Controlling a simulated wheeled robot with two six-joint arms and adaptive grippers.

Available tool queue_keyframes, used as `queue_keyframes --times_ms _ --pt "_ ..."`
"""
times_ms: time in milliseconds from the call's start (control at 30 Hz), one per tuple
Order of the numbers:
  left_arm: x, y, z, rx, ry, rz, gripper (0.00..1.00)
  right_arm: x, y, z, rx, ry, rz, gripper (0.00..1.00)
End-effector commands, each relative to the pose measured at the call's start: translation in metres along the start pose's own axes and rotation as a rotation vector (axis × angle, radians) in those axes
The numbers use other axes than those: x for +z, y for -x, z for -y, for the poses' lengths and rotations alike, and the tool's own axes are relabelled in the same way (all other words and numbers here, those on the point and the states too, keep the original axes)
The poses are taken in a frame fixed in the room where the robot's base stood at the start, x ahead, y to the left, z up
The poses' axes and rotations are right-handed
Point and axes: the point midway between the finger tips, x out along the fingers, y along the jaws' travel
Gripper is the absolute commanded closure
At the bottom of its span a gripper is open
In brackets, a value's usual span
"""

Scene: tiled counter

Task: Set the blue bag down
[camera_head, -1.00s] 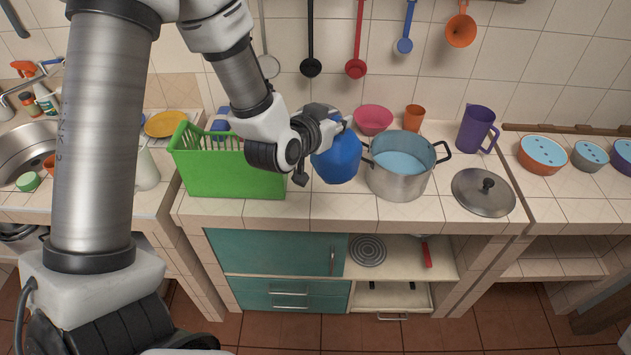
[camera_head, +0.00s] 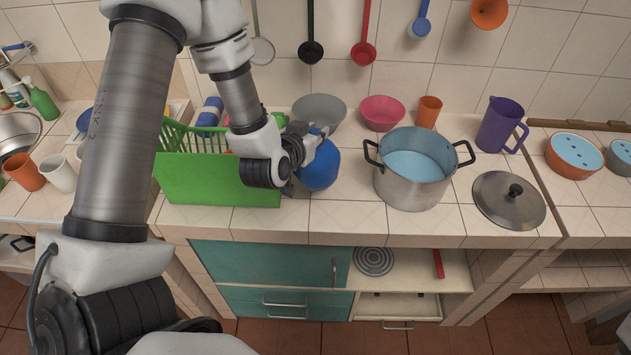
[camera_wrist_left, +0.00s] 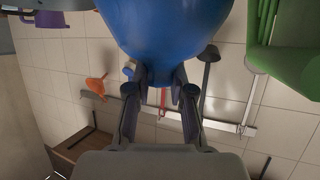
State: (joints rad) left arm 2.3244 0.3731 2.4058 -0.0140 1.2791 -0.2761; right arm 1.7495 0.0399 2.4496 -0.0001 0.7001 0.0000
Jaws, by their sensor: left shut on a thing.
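The blue bag (camera_head: 320,169) is round and bulging, between the green basket and the steel pot in the head view. My left gripper (camera_head: 318,138) is shut on its top. In the left wrist view the bag (camera_wrist_left: 165,25) fills the top middle, and the fingers of my left gripper (camera_wrist_left: 161,85) pinch its narrow neck. The bag is close over the tiled counter (camera_head: 345,217); whether its underside touches the tiles I cannot tell. My right gripper is not in view.
The green basket (camera_head: 215,182) stands close left of the bag. A steel pot (camera_head: 408,188) stands to its right, with a lid (camera_head: 500,205) beyond. A grey bowl (camera_head: 322,108) and a pink bowl (camera_head: 383,112) are behind. The counter in front of the bag is clear.

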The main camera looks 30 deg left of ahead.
Motion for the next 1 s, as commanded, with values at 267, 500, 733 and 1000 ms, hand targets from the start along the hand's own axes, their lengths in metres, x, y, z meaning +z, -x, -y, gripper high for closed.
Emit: queue_keyframes --times_ms 267,500,733,1000 --pt "0.044 -0.018 -0.001 0.002 -0.002 0.001 1.0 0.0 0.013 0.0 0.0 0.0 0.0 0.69" --pt "0.076 -0.031 -0.001 0.002 -0.002 -0.001 1.0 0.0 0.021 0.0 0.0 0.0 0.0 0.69" --pt "0.078 -0.032 -0.001 0.002 0.0 -0.002 1.0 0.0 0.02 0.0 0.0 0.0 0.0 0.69" --pt "0.082 -0.033 -0.001 0.002 0.0 0.001 0.53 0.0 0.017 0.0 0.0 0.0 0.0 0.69"
